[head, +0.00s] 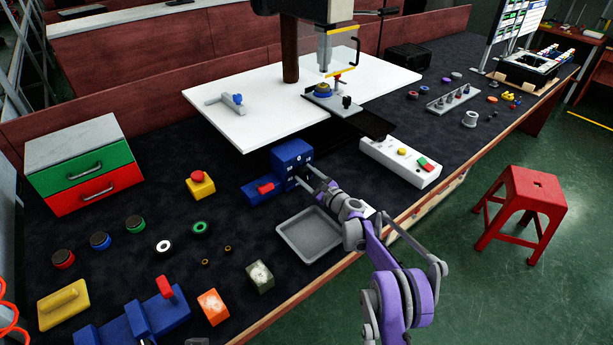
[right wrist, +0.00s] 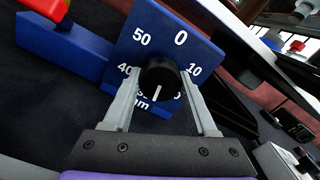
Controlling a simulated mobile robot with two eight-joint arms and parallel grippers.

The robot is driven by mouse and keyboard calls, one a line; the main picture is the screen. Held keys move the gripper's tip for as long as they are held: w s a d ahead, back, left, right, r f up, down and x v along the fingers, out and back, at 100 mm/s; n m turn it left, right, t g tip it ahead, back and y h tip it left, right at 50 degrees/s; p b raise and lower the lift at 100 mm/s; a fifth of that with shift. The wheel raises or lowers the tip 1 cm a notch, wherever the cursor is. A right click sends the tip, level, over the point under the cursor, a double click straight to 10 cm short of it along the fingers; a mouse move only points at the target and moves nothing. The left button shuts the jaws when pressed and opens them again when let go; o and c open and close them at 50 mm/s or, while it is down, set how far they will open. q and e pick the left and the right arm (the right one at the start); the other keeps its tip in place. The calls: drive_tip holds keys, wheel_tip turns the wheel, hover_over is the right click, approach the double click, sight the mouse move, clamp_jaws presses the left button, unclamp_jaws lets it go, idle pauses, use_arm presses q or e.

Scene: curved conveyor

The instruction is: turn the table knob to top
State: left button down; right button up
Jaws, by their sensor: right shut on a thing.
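The black knob (right wrist: 158,80) sits on the face of a blue dial block (right wrist: 185,45), which also shows in the head view (head: 290,152). White numbers ring the knob, with 0 at the top, 50 upper left and 10 at the right. The knob's white mark points down, away from the 0. My right gripper (right wrist: 160,84) is shut on the knob, one finger on each side; in the head view it reaches the block from the right (head: 302,174). The lower numbers are partly hidden by the knob and fingers. My left gripper is not in view.
A blue base with a red handle (head: 266,188) adjoins the dial block. A grey tray (head: 328,252) lies in front, and a white button box (head: 400,160) stands to the right. A white board (head: 240,125) is behind. A red stool (head: 525,205) stands on the floor.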

drive_tip(key=o, duration=1.4)
drive_tip(key=shift+c, duration=0.2)
drive_tip(key=shift+s, duration=0.1)
drive_tip(key=v, duration=0.9)
drive_tip(key=shift+s+d+b, duration=0.25)
drive_tip(key=shift+b, duration=0.15)
drive_tip(key=shift+s+d, duration=0.3)
drive_tip(key=shift+s, duration=0.1)
drive_tip(key=shift+r, duration=0.1)
